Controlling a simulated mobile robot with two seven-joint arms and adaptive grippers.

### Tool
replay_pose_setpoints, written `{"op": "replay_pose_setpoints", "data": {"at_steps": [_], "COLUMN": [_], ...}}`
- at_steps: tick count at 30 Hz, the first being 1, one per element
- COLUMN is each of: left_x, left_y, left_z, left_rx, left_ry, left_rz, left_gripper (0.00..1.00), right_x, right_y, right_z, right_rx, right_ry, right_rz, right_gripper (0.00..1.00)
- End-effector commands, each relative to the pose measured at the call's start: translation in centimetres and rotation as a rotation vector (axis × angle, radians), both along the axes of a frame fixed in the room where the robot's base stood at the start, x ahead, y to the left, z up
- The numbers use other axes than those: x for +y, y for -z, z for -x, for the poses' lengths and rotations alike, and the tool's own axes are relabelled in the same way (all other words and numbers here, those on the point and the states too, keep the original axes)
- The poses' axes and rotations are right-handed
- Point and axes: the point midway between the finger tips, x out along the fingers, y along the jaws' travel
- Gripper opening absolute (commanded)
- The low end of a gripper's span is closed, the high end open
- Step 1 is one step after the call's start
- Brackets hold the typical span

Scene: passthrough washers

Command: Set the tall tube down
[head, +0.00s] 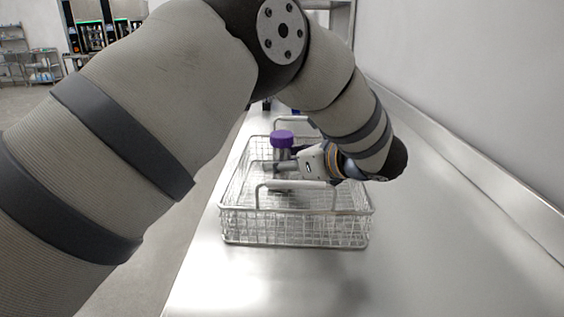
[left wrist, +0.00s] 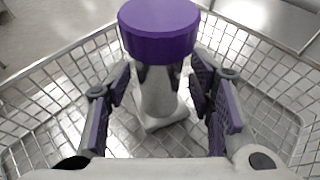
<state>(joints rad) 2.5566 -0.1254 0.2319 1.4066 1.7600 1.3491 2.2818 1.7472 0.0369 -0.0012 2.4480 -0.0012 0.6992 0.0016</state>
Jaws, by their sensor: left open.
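The tall tube has a purple cap (head: 282,138) and a grey body (left wrist: 157,92). In the left wrist view it stands upright on a pale square base inside the wire basket (head: 294,227). My left gripper (left wrist: 160,100) is open, with one finger on each side of the tube body below the cap. Gaps between the fingers and the tube seem to show, but contact near the cap is hard to tell. In the head view my left arm comes over the basket, and its gripper reaches the tube from the right. My right gripper is not in view.
The basket has raised wire walls and handles and stands on a long steel counter (head: 460,270). A wall with a raised ledge runs along the right. The counter in front and to the right is clear.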

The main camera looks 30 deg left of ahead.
Motion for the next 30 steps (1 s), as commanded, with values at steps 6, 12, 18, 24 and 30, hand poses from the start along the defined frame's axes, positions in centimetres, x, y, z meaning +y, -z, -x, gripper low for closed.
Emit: {"op": "replay_pose_setpoints", "data": {"at_steps": [6,12,18,24,30], "left_x": [-5.4,-8.8,-9.7,-9.7,-8.7], "left_y": [-2.3,-3.7,-4.2,-4.2,-4.8], "left_z": [1.5,2.5,2.9,2.8,2.5], "left_rx": [-0.002,0.001,0.001,0.001,0.015], "left_ry": [0.004,0.001,0.000,0.000,0.022], "left_rz": [-0.002,0.000,-0.001,0.000,-0.039], "left_gripper": [0.48,0.48,0.48,0.48,0.48], "right_x": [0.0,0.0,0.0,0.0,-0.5], "right_y": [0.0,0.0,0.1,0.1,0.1], "right_z": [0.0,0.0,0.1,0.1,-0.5], "right_rx": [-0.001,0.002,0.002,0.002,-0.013], "right_ry": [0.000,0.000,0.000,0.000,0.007], "right_rz": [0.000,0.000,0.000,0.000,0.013], "right_gripper": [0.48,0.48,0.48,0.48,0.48]}}
